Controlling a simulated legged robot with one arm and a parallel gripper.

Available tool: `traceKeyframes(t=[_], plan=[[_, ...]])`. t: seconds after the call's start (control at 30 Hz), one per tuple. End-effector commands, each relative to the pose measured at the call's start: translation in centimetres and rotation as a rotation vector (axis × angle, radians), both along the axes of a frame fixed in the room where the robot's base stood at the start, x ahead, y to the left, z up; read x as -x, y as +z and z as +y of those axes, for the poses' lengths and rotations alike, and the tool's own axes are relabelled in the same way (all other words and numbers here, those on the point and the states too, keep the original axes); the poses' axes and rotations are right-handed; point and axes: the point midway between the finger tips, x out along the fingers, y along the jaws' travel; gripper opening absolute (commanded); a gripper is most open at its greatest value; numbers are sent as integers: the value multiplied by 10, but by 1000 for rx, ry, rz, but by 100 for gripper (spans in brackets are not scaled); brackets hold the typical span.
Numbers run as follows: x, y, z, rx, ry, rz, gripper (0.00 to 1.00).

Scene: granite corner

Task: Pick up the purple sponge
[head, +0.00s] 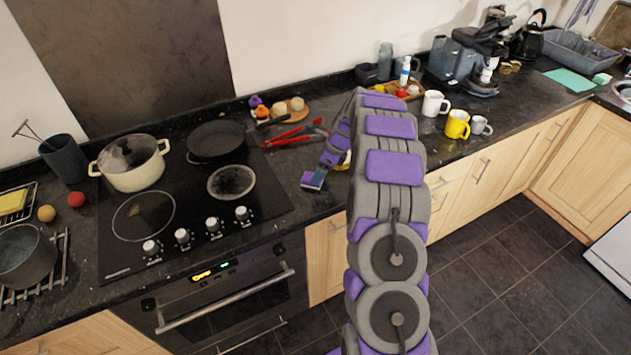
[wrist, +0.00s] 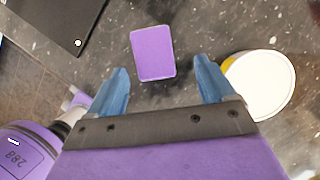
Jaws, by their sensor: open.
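The purple sponge (wrist: 153,53) lies flat on the dark speckled counter in the wrist view, just beyond my fingertips and between their lines. In the head view the sponge (head: 313,180) shows near the counter's front edge, right of the cooktop. My gripper (wrist: 161,66) is open, with one blue finger to each side and nothing held between them. The fingers appear apart from the sponge; their exact height above the counter is hard to tell. In the head view my arm hides part of the counter behind the gripper.
A white round thing with a yellow rim (wrist: 262,86) is close beside my right finger. The black cooktop (head: 265,192) lies left of the sponge, with a pan (head: 215,138) on it. Red-handled tools (head: 295,136) lie behind. Mugs (head: 457,125) stand farther right.

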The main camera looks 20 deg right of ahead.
Motion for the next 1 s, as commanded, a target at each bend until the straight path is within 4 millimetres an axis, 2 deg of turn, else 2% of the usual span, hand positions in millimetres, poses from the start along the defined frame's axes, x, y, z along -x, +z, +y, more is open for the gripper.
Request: traceKeyframes(t=[0.03,0.2,0.47,1.0], plan=[[-2,-10,4,2,3,2,83],[-8,-32,13,5,3,3,83],[-10,-35,8,-1,2,1,83],[-10,-34,12,3,3,1,32]])
